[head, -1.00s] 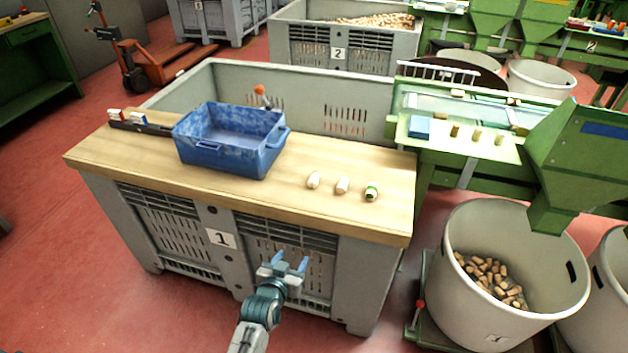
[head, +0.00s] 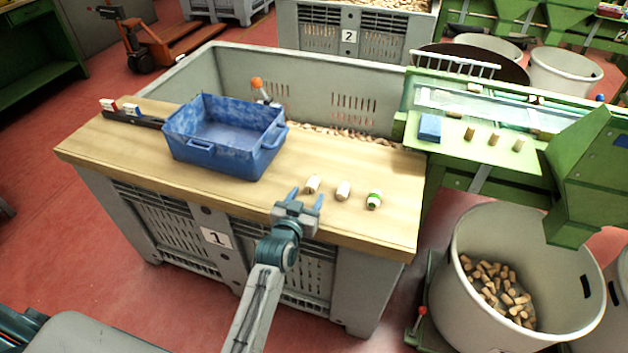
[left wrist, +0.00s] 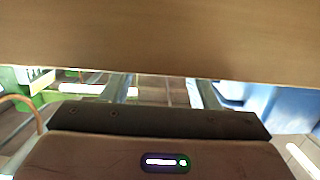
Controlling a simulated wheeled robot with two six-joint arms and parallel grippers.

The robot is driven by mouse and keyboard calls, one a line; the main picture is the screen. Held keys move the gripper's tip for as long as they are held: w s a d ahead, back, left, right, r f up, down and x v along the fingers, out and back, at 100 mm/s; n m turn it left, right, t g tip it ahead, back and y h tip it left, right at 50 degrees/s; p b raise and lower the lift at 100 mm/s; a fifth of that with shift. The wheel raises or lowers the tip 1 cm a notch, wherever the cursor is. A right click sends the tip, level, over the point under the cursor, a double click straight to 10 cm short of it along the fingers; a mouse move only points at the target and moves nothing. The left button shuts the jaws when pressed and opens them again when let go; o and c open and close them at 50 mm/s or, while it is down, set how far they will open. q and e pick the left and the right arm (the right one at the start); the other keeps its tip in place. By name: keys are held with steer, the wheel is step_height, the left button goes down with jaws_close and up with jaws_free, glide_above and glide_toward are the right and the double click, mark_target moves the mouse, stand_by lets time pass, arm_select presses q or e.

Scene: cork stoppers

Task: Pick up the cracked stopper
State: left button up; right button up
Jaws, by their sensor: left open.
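Three stoppers lie in a row on the wooden board: a left one (head: 313,184), a middle one (head: 343,191) and a right one with a green band (head: 374,200). The left one shows a small dark mark at its near end; I cannot tell for sure which stopper is cracked. My left gripper (head: 306,198) is open and empty at the board's front edge, just in front of the left stopper in the picture. No stopper shows in the left wrist view, where the board's wood (left wrist: 160,35) fills the top. My right gripper is out of view.
A blue bin (head: 211,152) stands on the wooden board (head: 120,155), left of the stoppers. A dark rack (head: 130,117) lies at the far left. The board rests on grey crate 1 (head: 180,224). A white tub of corks (head: 470,240) stands at right.

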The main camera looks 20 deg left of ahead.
mark_target(310, 189)
arm_select(q)
steer(key=shift+w, duration=0.75)
steer(key=shift+w+f, duration=0.15)
steer(key=shift+w, duration=0.2)
steer(key=w, duration=0.1)
steer(key=w+p, duration=0.1)
steer(key=w, duration=0.1)
steer(key=shift+w+f, duration=0.45)
steer(key=shift+w, duration=0.3)
steer(key=shift+c, duration=0.8)
steer(key=c, duration=0.8)
steer(key=shift+c, duration=0.4)
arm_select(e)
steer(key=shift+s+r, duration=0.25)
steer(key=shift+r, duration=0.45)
